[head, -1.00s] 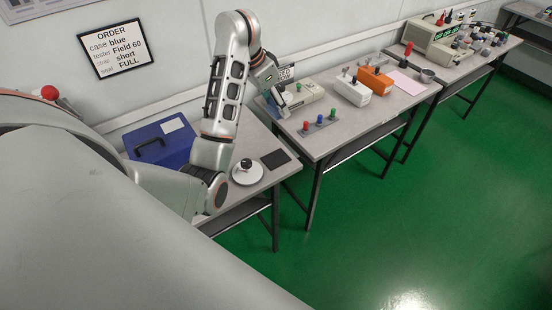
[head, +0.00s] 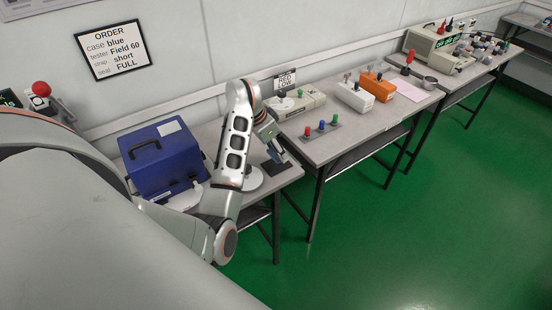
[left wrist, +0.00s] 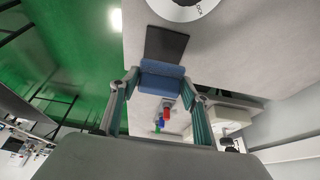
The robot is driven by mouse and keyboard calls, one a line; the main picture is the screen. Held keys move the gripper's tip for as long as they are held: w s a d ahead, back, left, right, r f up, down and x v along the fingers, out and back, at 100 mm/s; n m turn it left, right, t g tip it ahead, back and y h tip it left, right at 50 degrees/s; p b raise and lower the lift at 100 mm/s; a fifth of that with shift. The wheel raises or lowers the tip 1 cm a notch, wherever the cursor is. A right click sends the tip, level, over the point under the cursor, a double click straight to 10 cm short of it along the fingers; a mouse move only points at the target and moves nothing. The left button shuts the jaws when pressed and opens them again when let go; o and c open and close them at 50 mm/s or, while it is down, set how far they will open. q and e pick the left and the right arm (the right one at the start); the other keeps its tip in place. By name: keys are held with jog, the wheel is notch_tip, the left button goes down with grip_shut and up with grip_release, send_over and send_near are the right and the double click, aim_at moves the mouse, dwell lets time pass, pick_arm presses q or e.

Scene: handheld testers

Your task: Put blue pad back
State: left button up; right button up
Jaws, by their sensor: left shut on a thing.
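The blue pad (left wrist: 161,82) is a small blue block between the fingertips of my left gripper (left wrist: 160,76) in the left wrist view. The gripper is shut on it. In the head view the left gripper (head: 277,153) is low over the right end of the near table, and the pad is small and hard to make out. A dark square mat (left wrist: 166,44) lies on the table just beyond the pad in the left wrist view. I cannot tell whether the pad touches the table. My right gripper is not in view.
A blue case (head: 160,165) stands on the near table (head: 287,176). A white round disc (left wrist: 182,8) lies beside the mat. Red, blue and green pegs (head: 322,129) stand on the adjoining table, with white (head: 355,96) and orange (head: 377,83) boxes behind.

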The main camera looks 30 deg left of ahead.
aim_at(274, 155)
pick_arm(q)
notch_tip(274, 155, down, 4)
jog(key=shift+r, duration=0.15)
jog(key=shift+f+b, duration=0.35)
jog(key=shift+b, duration=0.1)
jog(key=o, duration=1)
jog(key=shift+r, duration=0.1)
